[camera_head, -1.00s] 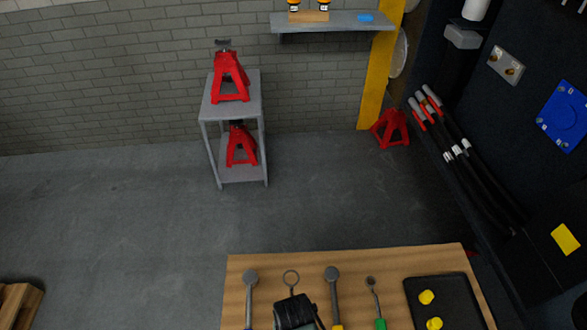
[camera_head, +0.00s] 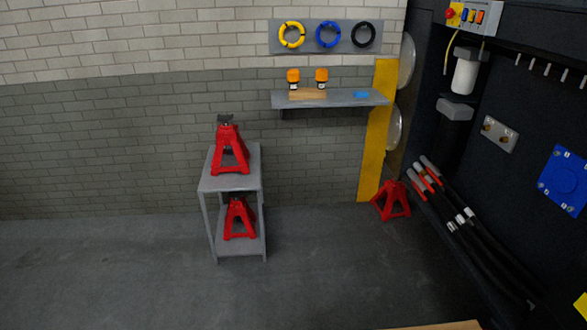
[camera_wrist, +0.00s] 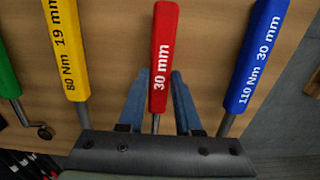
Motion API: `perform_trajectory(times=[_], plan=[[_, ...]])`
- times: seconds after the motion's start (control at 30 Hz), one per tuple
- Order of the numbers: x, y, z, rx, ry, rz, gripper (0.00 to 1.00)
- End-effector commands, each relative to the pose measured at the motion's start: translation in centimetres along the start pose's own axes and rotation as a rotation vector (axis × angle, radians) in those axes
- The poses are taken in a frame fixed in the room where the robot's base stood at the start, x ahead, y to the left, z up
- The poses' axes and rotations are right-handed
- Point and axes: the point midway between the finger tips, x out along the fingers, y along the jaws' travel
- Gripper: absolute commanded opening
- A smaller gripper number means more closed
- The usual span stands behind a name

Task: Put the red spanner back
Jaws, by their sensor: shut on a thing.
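The red spanner shows in the wrist view, its red handle (camera_wrist: 163,45) marked "30 mm" pointing up the picture. My gripper (camera_wrist: 157,80) is shut on the red spanner, with one blue-grey finger on either side of it. The spanner's lower end is hidden behind the dark crossbar of my gripper. It is over a wooden surface; I cannot tell whether it touches the wood. In the head view neither my gripper nor the red spanner is visible.
A yellow-handled spanner (camera_wrist: 68,45) is left of the red one and a blue-handled one (camera_wrist: 256,55) right. A green handle (camera_wrist: 6,75) is at far left. In the head view, only the wooden tabletop's edge (camera_head: 450,326) shows; red jack stands (camera_head: 229,150) are beyond.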

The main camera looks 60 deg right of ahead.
Motion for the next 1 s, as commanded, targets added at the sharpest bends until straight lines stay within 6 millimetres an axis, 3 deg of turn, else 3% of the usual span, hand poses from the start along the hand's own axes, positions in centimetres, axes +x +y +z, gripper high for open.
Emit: perform_trajectory(times=[0.03, 0.2, 0.63, 0.77, 1.0], plan=[[-0.1, 0.0, -0.1, 0.0, 0.002, 0.0, 0.37], [-0.1, 0.0, 0.0, 0.0, 0.001, 0.0, 0.67], [-0.8, 0.0, 0.0, 0.0, -0.001, 0.0, 0.68], [-2.6, 0.0, 0.0, 0.0, 0.002, -0.001, 0.68], [-7.6, -0.1, -0.1, 0.0, 0.004, -0.002, 0.68]])
